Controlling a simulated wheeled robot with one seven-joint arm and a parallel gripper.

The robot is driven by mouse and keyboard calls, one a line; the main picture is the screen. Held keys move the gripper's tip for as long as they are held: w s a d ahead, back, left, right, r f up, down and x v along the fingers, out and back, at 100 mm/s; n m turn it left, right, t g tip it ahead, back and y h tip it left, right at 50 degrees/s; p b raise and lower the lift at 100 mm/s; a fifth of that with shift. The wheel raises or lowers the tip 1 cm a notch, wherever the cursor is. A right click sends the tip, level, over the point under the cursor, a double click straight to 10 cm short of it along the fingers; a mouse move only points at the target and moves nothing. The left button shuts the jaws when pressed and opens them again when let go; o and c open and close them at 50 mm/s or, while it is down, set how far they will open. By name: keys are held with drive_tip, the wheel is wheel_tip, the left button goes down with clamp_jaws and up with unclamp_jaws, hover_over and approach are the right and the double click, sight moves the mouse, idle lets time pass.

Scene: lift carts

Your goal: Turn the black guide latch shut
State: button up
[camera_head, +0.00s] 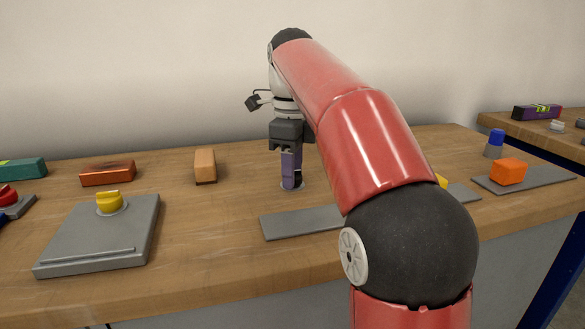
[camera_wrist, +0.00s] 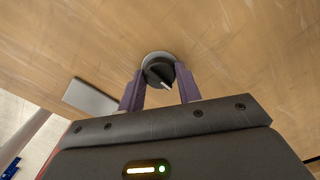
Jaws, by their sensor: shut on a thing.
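The black guide latch (camera_wrist: 158,72) is a round black knob with a white pointer line, on a pale round base, in the wrist view. The pointer aims down and to the right in that view. My gripper (camera_wrist: 159,80) has its purple fingers shut on the latch, one on each side. In the head view my gripper (camera_head: 292,184) points straight down at the table, and its fingers hide most of the latch.
The wooden table (camera_head: 210,230) bears a grey box with a yellow knob (camera_head: 109,202), an orange-brown block (camera_head: 107,174), a tan block (camera_head: 205,166) and a grey plate (camera_head: 290,224). At the right are an orange block (camera_head: 508,171) and a blue knob (camera_head: 495,137). My arm hides part of the table.

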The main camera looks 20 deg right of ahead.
drive_tip(key=shift+r, duration=0.1)
drive_tip(key=n+p, duration=0.1)
drive_tip(key=n, duration=0.2)
drive_tip(key=shift+p, duration=0.4)
drive_tip(key=n, duration=0.5)
drive_tip(key=shift+n, duration=0.4)
drive_tip(key=n, duration=0.4)
drive_tip(key=shift+n, duration=2.5)
drive_tip(key=o, duration=1)
